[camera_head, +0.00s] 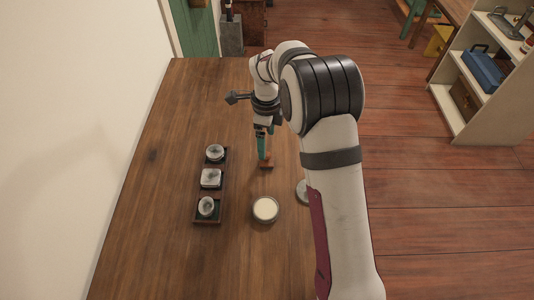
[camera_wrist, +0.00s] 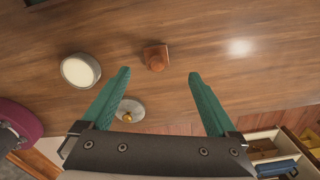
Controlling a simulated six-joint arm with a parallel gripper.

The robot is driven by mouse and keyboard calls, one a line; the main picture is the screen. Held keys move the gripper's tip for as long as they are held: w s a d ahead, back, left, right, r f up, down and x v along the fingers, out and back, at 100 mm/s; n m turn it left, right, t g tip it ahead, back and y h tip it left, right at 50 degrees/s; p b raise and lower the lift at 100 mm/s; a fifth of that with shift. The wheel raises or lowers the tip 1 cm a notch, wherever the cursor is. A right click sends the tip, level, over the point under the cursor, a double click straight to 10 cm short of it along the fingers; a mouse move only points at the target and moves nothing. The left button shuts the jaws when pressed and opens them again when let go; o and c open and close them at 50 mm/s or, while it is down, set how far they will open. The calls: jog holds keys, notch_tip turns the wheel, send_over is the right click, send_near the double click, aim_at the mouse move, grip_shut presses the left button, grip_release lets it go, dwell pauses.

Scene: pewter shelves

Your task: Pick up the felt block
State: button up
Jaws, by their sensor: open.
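A small orange-brown block, which I take to be the felt block (camera_wrist: 156,57), lies on the wooden table. A rounded, darker part stands up at its lower edge. In the head view the block (camera_head: 266,163) shows right at the fingertips, partly covered by them. My gripper (camera_wrist: 158,74) has its two green fingers spread with nothing between them. In the wrist view the block appears just past the fingertips, centred on the gap. In the head view my gripper (camera_head: 263,154) points down over the block; I cannot tell the exact height between them.
A dark tray (camera_head: 223,186) with three small grey vessels stands left of the block. A round cream-filled dish (camera_head: 265,209) sits nearer the camera. A grey disc with a gold knob (camera_wrist: 133,104) lies close by. A wall (camera_head: 70,120) borders the table; its far left is clear.

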aim_at(267, 154)
jog(key=f, duration=0.7)
jog(key=shift+s+f, duration=0.15)
jog(key=shift+s, duration=0.15)
jog(key=c, duration=1.4)
